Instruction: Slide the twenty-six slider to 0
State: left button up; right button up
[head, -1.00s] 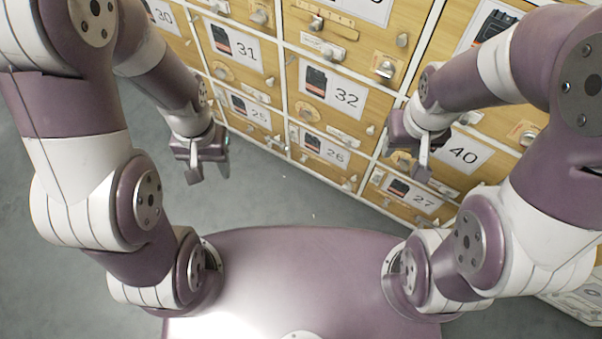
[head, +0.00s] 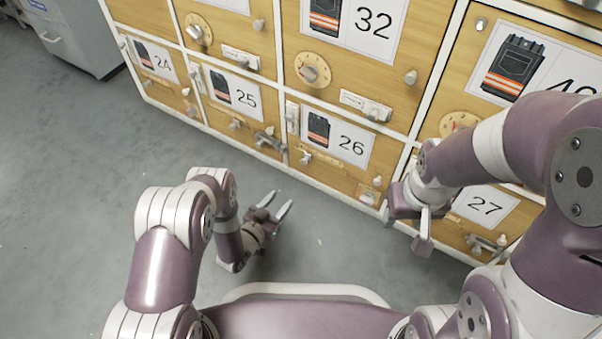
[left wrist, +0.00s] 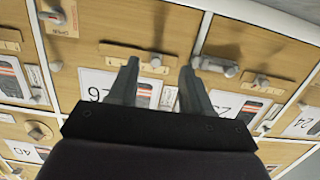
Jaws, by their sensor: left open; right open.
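The door marked 26 (head: 351,146) is in the bottom row of the wooden cabinet. Below its label is a pale slider strip (head: 336,161) with a grey knob (head: 306,158) at its left end; the scale marks are too small to read. In the left wrist view the door is upside down, and the strip (left wrist: 125,56) and knob (left wrist: 155,63) show just beyond the fingertips. My left gripper (head: 279,204) is open and empty, in front of and apart from the cabinet; it also shows in the left wrist view (left wrist: 159,68). My right gripper (head: 407,230) is open, near door 27.
Door 26 also has a small plate with a knob (head: 368,194) at lower right and a white vertical fitting (head: 292,117) at left. Door 25 has a protruding handle (head: 270,140) close by. Door 27 (head: 487,205) is at right.

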aim_at(303, 163)
pick_arm(q)
jog(key=shift+t+h, duration=0.4)
jog(key=shift+t, duration=0.3)
jog(key=r+b+x, duration=0.1)
jog(key=b+x, duration=0.1)
jog(key=x, duration=0.2)
jog(key=r+b+x, duration=0.1)
jog(key=b+x, duration=0.2)
jog(key=x, duration=0.1)
jog(key=r+b+x, duration=0.1)
jog(key=b+x, duration=0.2)
jog(key=x, duration=0.2)
jog(key=shift+w, duration=0.1)
jog(key=shift+a, duration=0.1)
grip_shut()
